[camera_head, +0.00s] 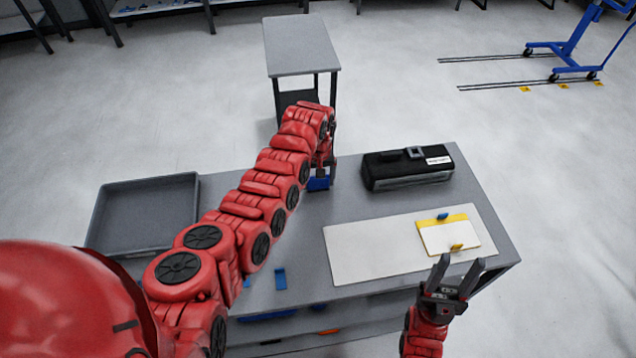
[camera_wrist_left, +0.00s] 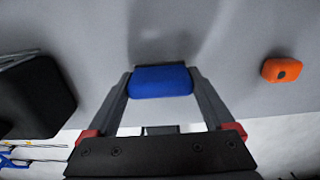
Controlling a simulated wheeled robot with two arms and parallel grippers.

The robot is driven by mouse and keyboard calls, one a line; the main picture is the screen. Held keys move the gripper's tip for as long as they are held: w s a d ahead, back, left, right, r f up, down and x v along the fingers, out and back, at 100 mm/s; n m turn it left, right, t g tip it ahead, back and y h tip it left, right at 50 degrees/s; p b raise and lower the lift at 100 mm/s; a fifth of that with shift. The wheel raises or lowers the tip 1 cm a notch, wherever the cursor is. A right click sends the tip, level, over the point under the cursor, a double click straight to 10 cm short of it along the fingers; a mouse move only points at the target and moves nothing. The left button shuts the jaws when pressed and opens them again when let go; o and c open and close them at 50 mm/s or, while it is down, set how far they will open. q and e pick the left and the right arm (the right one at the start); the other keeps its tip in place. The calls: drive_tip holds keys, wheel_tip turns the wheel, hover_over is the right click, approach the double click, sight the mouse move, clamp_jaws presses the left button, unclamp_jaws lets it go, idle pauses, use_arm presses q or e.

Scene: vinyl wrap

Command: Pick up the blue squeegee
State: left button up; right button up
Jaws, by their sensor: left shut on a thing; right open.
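The blue squeegee (camera_head: 318,184) is near the far edge of the grey table, partly hidden by my left arm in the head view. My left gripper (camera_head: 321,171) is over it and shut on it. In the left wrist view the blue squeegee (camera_wrist_left: 161,82) sits between the two fingers, with a dark edge beyond it. I cannot tell whether it still touches the table. My right gripper (camera_head: 456,275) is open and empty over the table's front right, near the white board.
A black case (camera_head: 408,170) stands right of the squeegee. A white board (camera_head: 370,255) bears a yellow-and-white pad (camera_head: 450,236). A grey tray (camera_head: 140,212) is at left. A small blue piece (camera_head: 280,279) lies near the front. An orange block (camera_wrist_left: 281,69) shows in the wrist view.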

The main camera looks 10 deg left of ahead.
use_arm(q)
drive_tip(key=shift+r, duration=0.1)
drive_tip(key=shift+w+r+b, duration=0.1)
drive_tip(key=shift+r+b, duration=0.3)
drive_tip(key=shift+b, duration=0.1)
wheel_tip(320, 180, up, 2)
drive_tip(key=shift+r+b, duration=0.1)
drive_tip(key=shift+b, duration=1.05)
drive_tip(key=s+p, duration=0.2)
drive_tip(key=s+r+p, duration=0.1)
drive_tip(key=s, duration=0.1)
drive_tip(key=s+p, duration=0.2)
drive_tip(key=shift+s+a+r+p, duration=0.15)
drive_tip(key=shift+a+r+p, duration=0.1)
drive_tip(key=shift+a+p, duration=0.1)
drive_tip(key=s, duration=0.3)
drive_tip(key=s+p, duration=0.1)
drive_tip(key=s, duration=0.1)
drive_tip(key=s+a+p, duration=0.1)
drive_tip(key=s, duration=0.2)
drive_tip(key=shift+s+r, duration=0.15)
drive_tip(key=shift+s, duration=0.15)
drive_tip(key=shift+s+a, duration=0.15)
drive_tip(key=shift+s, duration=0.45)
drive_tip(key=o, duration=0.8)
drive_tip(key=c, duration=0.6)
